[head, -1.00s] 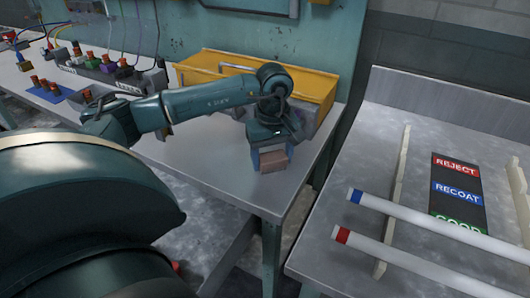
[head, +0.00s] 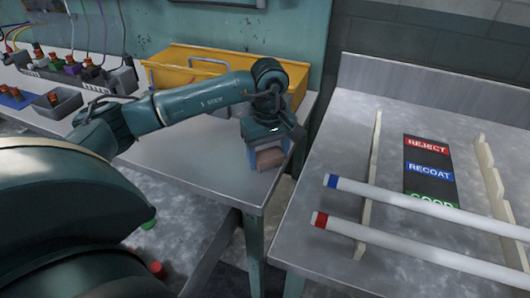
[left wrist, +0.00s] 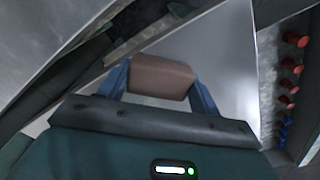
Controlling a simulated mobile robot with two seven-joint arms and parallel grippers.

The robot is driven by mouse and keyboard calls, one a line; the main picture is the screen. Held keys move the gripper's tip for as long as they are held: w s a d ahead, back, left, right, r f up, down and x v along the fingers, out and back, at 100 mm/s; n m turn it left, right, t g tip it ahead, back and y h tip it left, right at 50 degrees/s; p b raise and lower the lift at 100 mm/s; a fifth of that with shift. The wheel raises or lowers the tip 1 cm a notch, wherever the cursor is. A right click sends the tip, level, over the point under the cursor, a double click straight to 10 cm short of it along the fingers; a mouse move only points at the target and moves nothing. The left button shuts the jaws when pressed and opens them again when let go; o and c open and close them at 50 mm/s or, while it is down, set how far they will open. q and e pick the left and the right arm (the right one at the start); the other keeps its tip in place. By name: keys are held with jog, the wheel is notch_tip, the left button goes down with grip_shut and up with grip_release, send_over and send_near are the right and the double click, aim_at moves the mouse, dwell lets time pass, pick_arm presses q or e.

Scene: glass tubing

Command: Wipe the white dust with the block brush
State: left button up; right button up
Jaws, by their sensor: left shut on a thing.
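My left gripper (head: 268,157) is shut on the block brush (head: 271,159), a brownish-pink block between its two blue fingers. The brush also shows in the left wrist view (left wrist: 161,77), held crosswise between the fingers. In the head view the gripper points down over the right end of the grey metal bench (head: 215,180), close to its edge. I cannot tell whether the brush touches the bench top. I cannot make out the white dust on the bench. My right gripper is not in view.
A yellow tool box (head: 190,72) stands at the back of the bench. A gap separates the bench from the right table (head: 400,95). White tubes with a blue end (head: 333,181) and a red end (head: 320,219) rest on racks there, near a REJECT/RECOAT/GOOD label board (head: 430,160).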

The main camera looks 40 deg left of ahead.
pick_arm(q)
jog(key=shift+f, duration=0.15)
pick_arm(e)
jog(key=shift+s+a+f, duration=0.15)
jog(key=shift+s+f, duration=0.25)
pick_arm(q)
notch_tip(320, 180, up, 5)
jog(key=p, duration=0.3)
jog(key=shift+r+p, duration=0.2)
jog(key=shift+p, duration=0.1)
jog(key=shift+r, duration=0.35)
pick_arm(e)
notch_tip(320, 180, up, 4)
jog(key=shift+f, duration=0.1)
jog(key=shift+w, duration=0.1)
pick_arm(q)
jog(key=shift+r+p, duration=0.95)
jog(key=shift+r, duration=0.6)
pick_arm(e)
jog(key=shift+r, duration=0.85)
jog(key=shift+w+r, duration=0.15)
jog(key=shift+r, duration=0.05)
